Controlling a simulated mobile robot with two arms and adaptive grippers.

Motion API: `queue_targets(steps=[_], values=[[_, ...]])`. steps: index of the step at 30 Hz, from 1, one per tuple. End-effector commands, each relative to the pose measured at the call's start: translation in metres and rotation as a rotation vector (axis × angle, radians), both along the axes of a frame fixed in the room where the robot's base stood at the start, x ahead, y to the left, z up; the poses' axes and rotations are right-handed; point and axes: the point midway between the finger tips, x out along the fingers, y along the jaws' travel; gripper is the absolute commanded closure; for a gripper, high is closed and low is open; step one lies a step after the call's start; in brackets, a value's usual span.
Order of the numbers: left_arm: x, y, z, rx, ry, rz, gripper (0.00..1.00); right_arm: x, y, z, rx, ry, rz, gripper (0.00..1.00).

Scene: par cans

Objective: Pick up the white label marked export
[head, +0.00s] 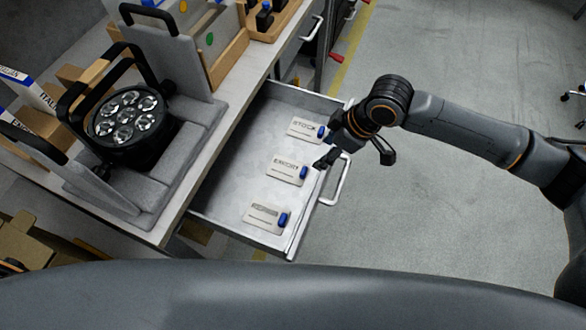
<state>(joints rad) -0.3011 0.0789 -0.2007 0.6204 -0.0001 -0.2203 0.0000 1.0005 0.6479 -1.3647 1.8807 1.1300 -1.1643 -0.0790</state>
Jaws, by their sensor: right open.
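An open grey drawer (222,190) holds three flat pale labels, each with a blue piece at its right end. The middle label (283,172) has dark print that seems to read EXPORT. The label farther back (302,128) seems to read STOCK. The print on the nearest label (262,219) is too blurred to read. My right gripper (357,157) is open and empty. In the picture it is over the drawer's front edge, to the right of the export label, with one finger close to that label's blue end. My left gripper is not in view.
A black lamp with several lenses (125,118) stands in a grey foam holder (172,178) on the bench at left. A wooden box (225,62) is behind it. The drawer handle (337,181) sticks out at right. Open floor (450,215) lies to the right.

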Motion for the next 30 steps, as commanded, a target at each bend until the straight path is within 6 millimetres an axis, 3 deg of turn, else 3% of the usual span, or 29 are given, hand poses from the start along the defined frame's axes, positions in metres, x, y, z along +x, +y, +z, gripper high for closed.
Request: queue_targets(steps=[5, 15, 23, 30], values=[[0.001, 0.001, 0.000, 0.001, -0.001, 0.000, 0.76, 0.004, 0.001, -0.013, -0.009, 0.006, -0.004, 0.42], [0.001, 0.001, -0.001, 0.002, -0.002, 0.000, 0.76, 0.012, 0.025, -0.070, -0.007, 0.002, -0.003, 0.42], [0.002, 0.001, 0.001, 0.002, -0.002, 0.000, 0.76, 0.013, 0.032, -0.088, -0.007, 0.004, -0.003, 0.42], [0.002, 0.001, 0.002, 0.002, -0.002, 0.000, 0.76, 0.016, 0.046, -0.120, -0.006, 0.003, -0.004, 0.42]])
